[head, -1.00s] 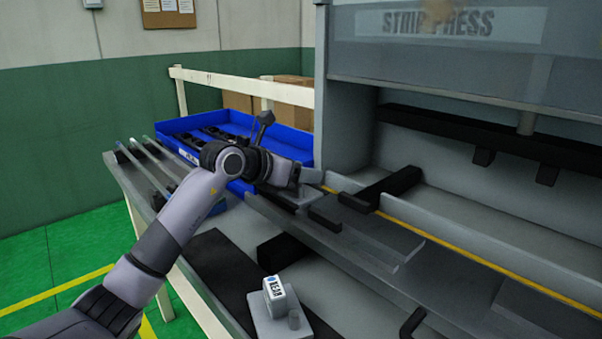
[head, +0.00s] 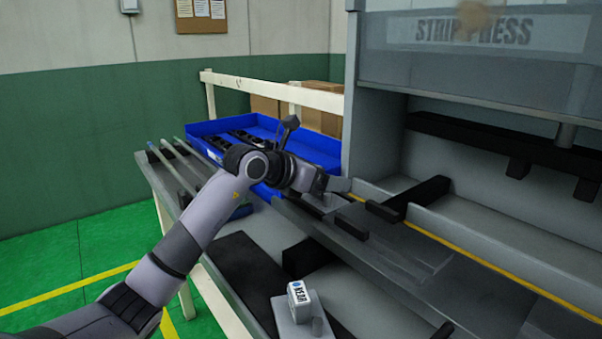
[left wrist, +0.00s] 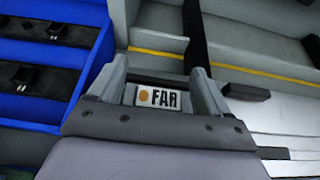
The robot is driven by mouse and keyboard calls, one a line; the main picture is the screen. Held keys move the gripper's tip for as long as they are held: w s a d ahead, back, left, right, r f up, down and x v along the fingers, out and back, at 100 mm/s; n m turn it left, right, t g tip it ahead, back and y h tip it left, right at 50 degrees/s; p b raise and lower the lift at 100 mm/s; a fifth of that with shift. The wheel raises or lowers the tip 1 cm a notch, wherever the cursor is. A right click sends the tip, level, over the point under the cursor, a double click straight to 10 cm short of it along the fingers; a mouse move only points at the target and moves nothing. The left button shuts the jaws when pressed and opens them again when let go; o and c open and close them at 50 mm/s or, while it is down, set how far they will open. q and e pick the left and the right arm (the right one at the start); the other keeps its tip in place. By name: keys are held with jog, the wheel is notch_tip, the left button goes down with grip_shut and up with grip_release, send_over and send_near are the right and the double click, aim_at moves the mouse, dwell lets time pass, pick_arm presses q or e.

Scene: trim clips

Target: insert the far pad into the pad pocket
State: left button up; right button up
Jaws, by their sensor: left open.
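A white label reading FAR with an orange dot (left wrist: 158,98), on what looks like the far pad, sits between the fingers of my left gripper (left wrist: 160,88) in the left wrist view. The fingers stand apart on either side of it; I cannot tell whether they touch it. In the head view my left gripper (head: 338,185) is low at the far end of the press's front rail and hides the far pad. A white block labelled NEAR with a blue dot (head: 299,294) stands on a grey plate at the front. I cannot make out the pad pocket. My right gripper is not in view.
A blue tray (head: 205,128) with dark clips lies behind my left arm. The strip press (head: 470,60) stands at the right. Dark blocks (head: 382,211) and a black bar (head: 420,195) lie along its bed, close to my gripper. A pale rail (head: 275,88) runs behind the tray.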

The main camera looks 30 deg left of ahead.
pick_arm(q)
jog(key=b+v, duration=0.1)
jog(key=v, duration=0.9)
jog(key=shift+s+a+r, duration=0.1)
jog(key=shift+s+r, duration=0.05)
jog(key=shift+s, duration=0.25)
